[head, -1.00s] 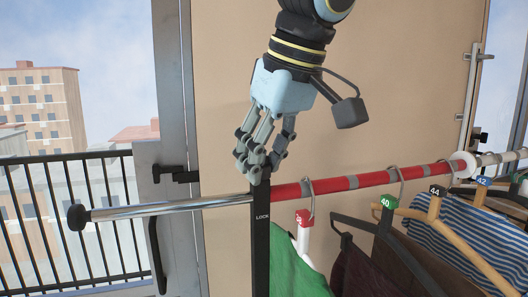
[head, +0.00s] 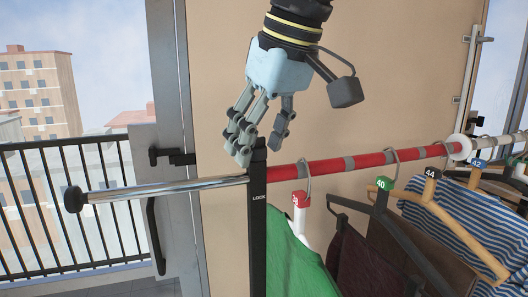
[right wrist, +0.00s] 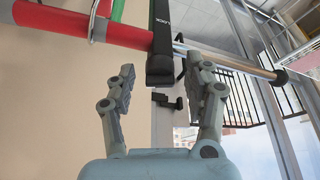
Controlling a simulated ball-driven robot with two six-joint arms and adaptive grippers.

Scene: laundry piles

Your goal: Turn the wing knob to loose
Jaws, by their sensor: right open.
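No wing knob can be made out in either view; the fingers cover part of the post's top in the head view. The black post (head: 258,230), marked LOCK, stands upright where the chrome rod and the red rail meet. It also shows in the right wrist view (right wrist: 160,40), ahead of and between the fingers. My right gripper (head: 262,142) is open and empty at the top of the post, its fingers spread in the right wrist view (right wrist: 167,85). I cannot tell whether a finger touches the post. My left gripper is not in view.
The chrome rod (head: 160,194) ends in a black cap at the left. The red rail (head: 330,167) carries several hangers with clothes, the nearest a green garment (head: 290,260). A black railing (head: 70,205) stands at the left, a beige panel (head: 400,70) behind.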

